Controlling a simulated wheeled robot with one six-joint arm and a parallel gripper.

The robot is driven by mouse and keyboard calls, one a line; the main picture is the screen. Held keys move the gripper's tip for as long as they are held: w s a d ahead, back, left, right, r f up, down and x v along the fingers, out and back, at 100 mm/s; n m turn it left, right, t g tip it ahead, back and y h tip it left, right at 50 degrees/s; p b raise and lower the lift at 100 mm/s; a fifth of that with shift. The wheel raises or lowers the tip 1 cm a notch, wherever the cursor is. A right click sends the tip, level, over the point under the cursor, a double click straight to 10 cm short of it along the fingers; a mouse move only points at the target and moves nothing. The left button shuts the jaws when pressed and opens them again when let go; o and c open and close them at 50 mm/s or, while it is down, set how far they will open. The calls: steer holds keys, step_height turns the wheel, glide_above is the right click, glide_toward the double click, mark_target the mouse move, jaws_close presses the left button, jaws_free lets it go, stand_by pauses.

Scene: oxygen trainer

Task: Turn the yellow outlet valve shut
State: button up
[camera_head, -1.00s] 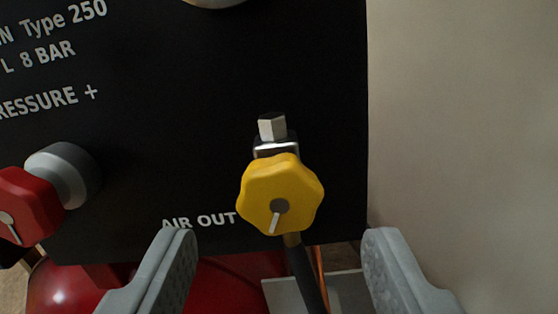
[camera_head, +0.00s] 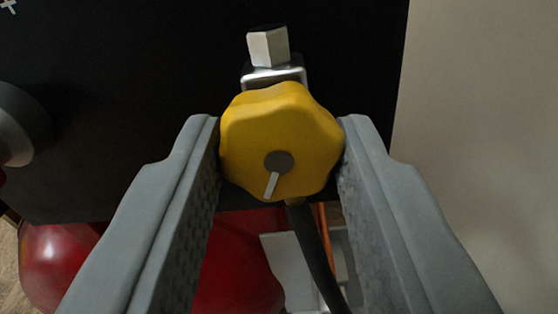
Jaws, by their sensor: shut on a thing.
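The yellow outlet valve (camera_head: 290,125) is a lobed knob with a grey centre and a light pointer that points down and slightly left. It sits on a metal fitting (camera_head: 270,70) on the black panel (camera_head: 140,90). My gripper (camera_head: 281,135) has one grey finger on each side of the knob, and the fingertips touch its left and right edges. It is shut on the knob. The inner faces of the fingers show below the knob. The knob's back is hidden.
A dark hose (camera_head: 315,250) runs down from behind the valve, beside a copper-coloured pipe. A red tank (camera_head: 235,275) lies below the panel. A grey knob part (camera_head: 18,125) is at the left edge. A plain pale wall (camera_head: 480,120) is at the right.

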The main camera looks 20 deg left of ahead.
steer(key=m, duration=0.7)
steer(key=shift+m, duration=0.4)
steer(key=m, duration=0.4)
steer(key=shift+a, duration=0.1)
steer(key=m, duration=1.1)
steer(key=shift+r, duration=0.1)
steer(key=m, duration=0.6)
steer(key=shift+m, duration=0.3)
steer(key=o, duration=1)
